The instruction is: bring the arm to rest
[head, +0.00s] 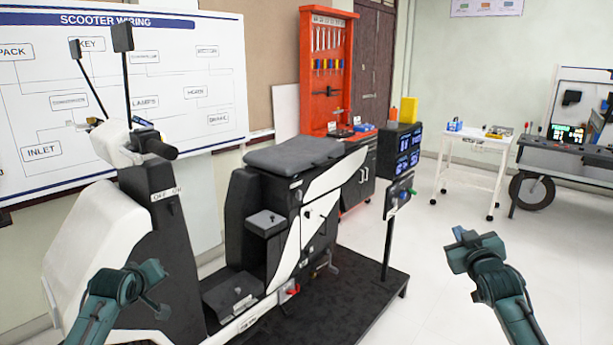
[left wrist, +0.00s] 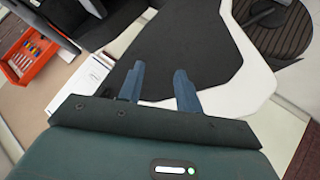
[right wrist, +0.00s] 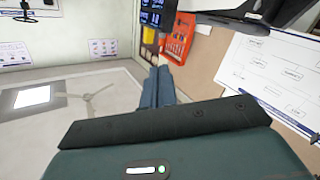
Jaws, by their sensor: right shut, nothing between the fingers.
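My right gripper (head: 460,236) is raised over open floor at the right of the head view. In the right wrist view its two fingers (right wrist: 157,85) lie together with nothing between them. My left gripper (head: 152,275) is at the lower left of the head view, in front of the white and black scooter (head: 172,215). In the left wrist view its fingers (left wrist: 160,85) stand apart, with no object held between them. The scooter's dark seat (head: 293,155) and white side panel show. I cannot tell how close the left fingers are to the scooter.
The scooter stands on a dark platform (head: 345,305) with a control post (head: 390,225) at its right. A red tool cabinet (head: 327,60), a white trolley (head: 475,150) and a wheeled bench (head: 560,155) stand farther back. The floor around the right gripper is clear.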

